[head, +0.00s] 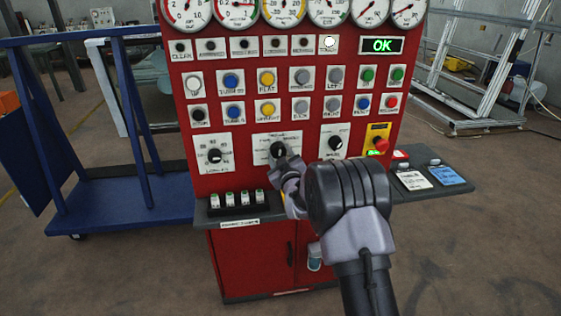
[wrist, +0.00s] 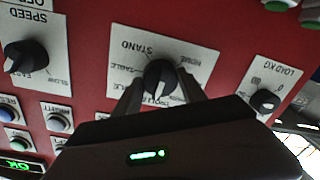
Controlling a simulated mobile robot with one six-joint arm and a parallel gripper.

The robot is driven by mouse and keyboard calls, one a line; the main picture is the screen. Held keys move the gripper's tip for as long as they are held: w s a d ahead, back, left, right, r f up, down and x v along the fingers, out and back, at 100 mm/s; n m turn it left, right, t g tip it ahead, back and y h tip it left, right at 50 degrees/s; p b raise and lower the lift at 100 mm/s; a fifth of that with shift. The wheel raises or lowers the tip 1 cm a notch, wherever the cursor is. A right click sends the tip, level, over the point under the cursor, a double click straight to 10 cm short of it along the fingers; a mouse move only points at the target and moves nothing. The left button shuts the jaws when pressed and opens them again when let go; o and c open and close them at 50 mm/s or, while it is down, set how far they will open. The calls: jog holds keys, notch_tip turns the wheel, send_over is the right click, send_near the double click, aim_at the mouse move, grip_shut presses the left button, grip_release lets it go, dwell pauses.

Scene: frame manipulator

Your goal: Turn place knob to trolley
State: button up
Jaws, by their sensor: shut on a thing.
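The place knob (head: 278,149) is a black rotary knob on a white plate, in the middle of the lower row of the red panel. In the wrist view the panel appears upside down, and the knob (wrist: 159,76) sits between my two dark fingertips. My gripper (wrist: 161,88) is shut on the knob. The knob's white pointer line is toward the bottom of the wrist view, near lettering partly hidden by my gripper; STAND, HOME and TABLE can be read around it. In the head view my gripper (head: 284,164) reaches the knob from the lower right.
A speed knob (head: 334,143) and a load knob (head: 214,156) flank the place knob. A red and yellow emergency stop (head: 380,145) is at right. A grey shelf (head: 262,209) juts out below. A blue trolley (head: 120,205) stands left. The display (head: 382,45) reads OK.

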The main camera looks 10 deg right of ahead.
jog(key=shift+n+b, duration=0.3)
jog(key=shift+n, duration=0.1)
jog(key=o, duration=1.4)
jog(key=shift+c, duration=0.2)
jog(key=s+p, duration=0.2)
jog(key=s, duration=1.5)
jog(key=shift+s+d+r+p, duration=0.2)
jog(key=shift+d+r+p, duration=0.15)
